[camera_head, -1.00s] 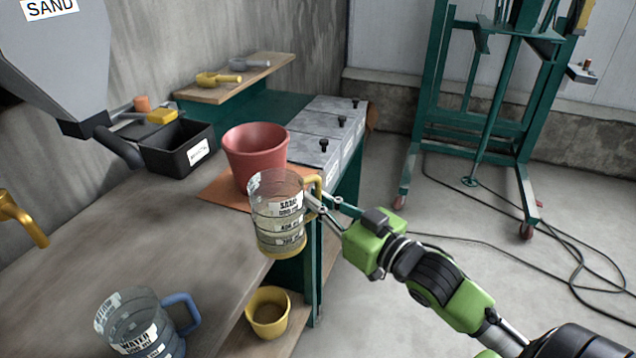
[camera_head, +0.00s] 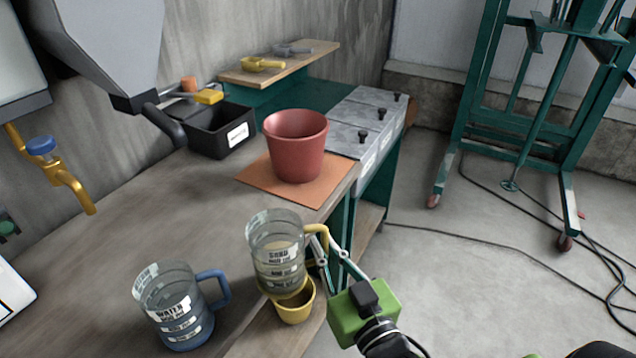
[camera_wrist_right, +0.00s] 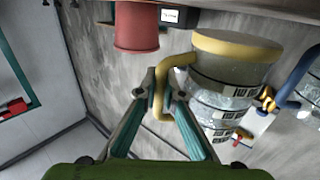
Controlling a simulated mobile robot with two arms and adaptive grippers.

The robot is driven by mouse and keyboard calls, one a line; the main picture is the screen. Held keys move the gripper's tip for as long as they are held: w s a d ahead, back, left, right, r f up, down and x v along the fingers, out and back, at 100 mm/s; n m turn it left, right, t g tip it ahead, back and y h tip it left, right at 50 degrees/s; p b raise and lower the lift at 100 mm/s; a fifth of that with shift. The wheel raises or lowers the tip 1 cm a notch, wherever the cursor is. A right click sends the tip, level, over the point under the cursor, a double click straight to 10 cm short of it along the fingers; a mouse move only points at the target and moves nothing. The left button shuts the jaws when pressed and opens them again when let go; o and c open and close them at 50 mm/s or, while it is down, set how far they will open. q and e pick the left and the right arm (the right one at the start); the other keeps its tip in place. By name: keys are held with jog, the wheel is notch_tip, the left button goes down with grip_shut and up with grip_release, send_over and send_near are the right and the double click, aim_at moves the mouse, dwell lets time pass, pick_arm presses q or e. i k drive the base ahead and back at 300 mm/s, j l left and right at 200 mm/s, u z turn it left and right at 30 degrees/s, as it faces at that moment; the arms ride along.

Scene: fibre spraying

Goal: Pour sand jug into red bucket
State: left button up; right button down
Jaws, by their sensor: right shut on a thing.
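The sand jug (camera_head: 277,250) is a clear cup with a yellow base, a yellow handle and a SAND label. My right gripper (camera_head: 318,246) is shut on its handle and holds it upright near the table's front edge. In the right wrist view the jug (camera_wrist_right: 225,85) and the gripper (camera_wrist_right: 162,88) fill the middle. The red bucket (camera_head: 296,150) stands upright on an orange mat (camera_head: 262,180), farther back than the jug and apart from it. The bucket also shows in the right wrist view (camera_wrist_right: 136,27). My left gripper is not in view.
A water jug (camera_head: 178,310) with a blue handle stands on the table (camera_head: 120,215), left of the sand jug. A yellow bucket (camera_head: 296,308) is below the held jug. A black bin (camera_head: 215,132) and grey boxes (camera_head: 355,120) flank the red bucket.

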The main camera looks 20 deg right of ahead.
aim_at(297, 147)
jog(key=i+l+u, duration=0.15)
jog(key=l, duration=0.35)
jog(key=i+l+u, duration=0.1)
jog(key=l, duration=0.45)
jog(key=i+l+u, duration=0.15)
jog(key=l, duration=0.4)
jog(key=i+l+u, duration=0.15)
jog(key=l, duration=0.4)
jog(key=l+u, duration=0.1)
jog(key=l, duration=0.45)
jog(key=i, duration=0.05)
